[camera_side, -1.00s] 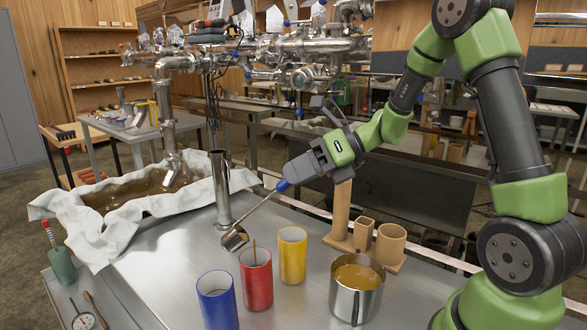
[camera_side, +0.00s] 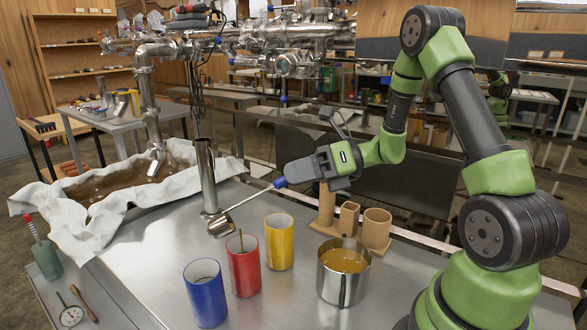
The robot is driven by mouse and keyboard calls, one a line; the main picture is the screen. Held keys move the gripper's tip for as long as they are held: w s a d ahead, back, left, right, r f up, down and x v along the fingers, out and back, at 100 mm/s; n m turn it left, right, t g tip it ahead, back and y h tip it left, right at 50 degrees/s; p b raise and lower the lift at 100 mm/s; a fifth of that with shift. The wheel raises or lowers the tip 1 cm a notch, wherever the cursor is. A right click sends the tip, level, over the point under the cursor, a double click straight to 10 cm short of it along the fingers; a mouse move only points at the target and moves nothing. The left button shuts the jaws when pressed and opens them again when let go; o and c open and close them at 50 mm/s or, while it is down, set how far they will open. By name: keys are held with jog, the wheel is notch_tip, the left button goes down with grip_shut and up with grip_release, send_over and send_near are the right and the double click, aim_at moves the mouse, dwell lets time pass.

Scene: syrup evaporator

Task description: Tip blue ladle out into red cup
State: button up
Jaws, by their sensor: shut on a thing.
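My gripper (camera_side: 297,176) is shut on the blue handle end of the blue ladle (camera_side: 250,201). The ladle's metal shaft slants down left to its bowl (camera_side: 220,226). The bowl hangs tipped just above and left of the red cup's rim; its inside is hardly visible. The red cup (camera_side: 244,272) stands upright on the metal table. A thin brown streak shows at its mouth; I cannot tell whether it is pouring syrup or a stick.
A blue cup (camera_side: 206,298) and a yellow cup (camera_side: 279,245) flank the red cup closely. A metal pot (camera_side: 342,287) of amber liquid stands to the right. Wooden holders (camera_side: 376,228) stand behind it. A vertical metal pipe (camera_side: 206,172) rises close behind the bowl.

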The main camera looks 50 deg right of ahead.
jog(key=shift+s+d+f+t+y, duration=0.25)
jog(key=shift+f+t+y, duration=0.15)
jog(key=shift+f, duration=0.25)
jog(key=shift+s+d+f+t+y, duration=0.2)
jog(key=shift+d+f+t+y, duration=0.2)
jog(key=shift+f, duration=0.2)
jog(key=shift+s+d+f+t+y, duration=0.15)
jog(key=shift+s+f+t+y, duration=0.15)
jog(key=shift+f+t, duration=0.3)
jog(key=shift+d+f+m, duration=0.1)
jog(key=shift+f+m, duration=0.1)
jog(key=shift+m, duration=0.1)
jog(key=shift+r, duration=0.1)
dwell(2.2)
